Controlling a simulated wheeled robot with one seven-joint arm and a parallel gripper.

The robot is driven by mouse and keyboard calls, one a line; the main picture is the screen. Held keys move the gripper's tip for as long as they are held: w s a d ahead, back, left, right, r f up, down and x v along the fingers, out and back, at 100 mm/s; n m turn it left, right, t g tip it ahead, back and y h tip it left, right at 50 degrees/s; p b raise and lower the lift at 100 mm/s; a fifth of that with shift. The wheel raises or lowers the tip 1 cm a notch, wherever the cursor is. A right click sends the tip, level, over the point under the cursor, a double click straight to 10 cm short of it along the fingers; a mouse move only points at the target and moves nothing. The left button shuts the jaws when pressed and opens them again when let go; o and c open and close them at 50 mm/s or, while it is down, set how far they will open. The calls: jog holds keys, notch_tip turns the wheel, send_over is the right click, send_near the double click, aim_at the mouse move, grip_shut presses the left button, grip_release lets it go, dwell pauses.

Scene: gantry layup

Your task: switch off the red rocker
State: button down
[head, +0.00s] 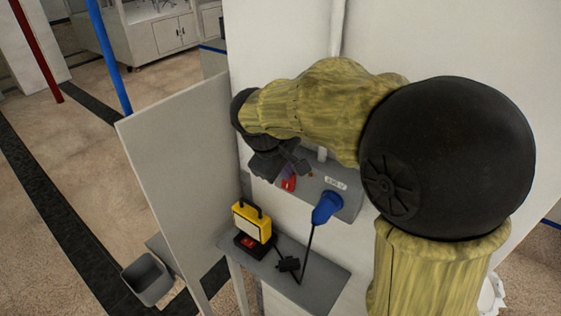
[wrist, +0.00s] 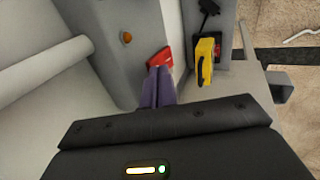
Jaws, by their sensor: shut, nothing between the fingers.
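The red rocker (head: 289,184) sits on the face of a grey box (head: 345,207) on the white wall. In the wrist view the rocker (wrist: 160,57) is just beyond my fingertips, and its lower part is hidden by them. My gripper (head: 291,174) is shut and empty, with its purple fingers together. In the wrist view the fingertips (wrist: 159,70) overlap the rocker's lower edge. I cannot tell whether they touch it. Which way the rocker is tipped is not clear.
An amber button or lamp (wrist: 127,39) is beside the rocker. Below, a grey shelf (head: 322,282) holds a yellow work lamp (head: 252,220) on a black base with a red part. A blue object (head: 326,207) with a black cable is nearby. A grey panel (head: 180,170) stands left.

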jog(key=b+v, duration=0.2)
jog(key=v, duration=0.9)
jog(key=shift+s+a+r, duration=0.2)
jog(key=shift+a, duration=0.05)
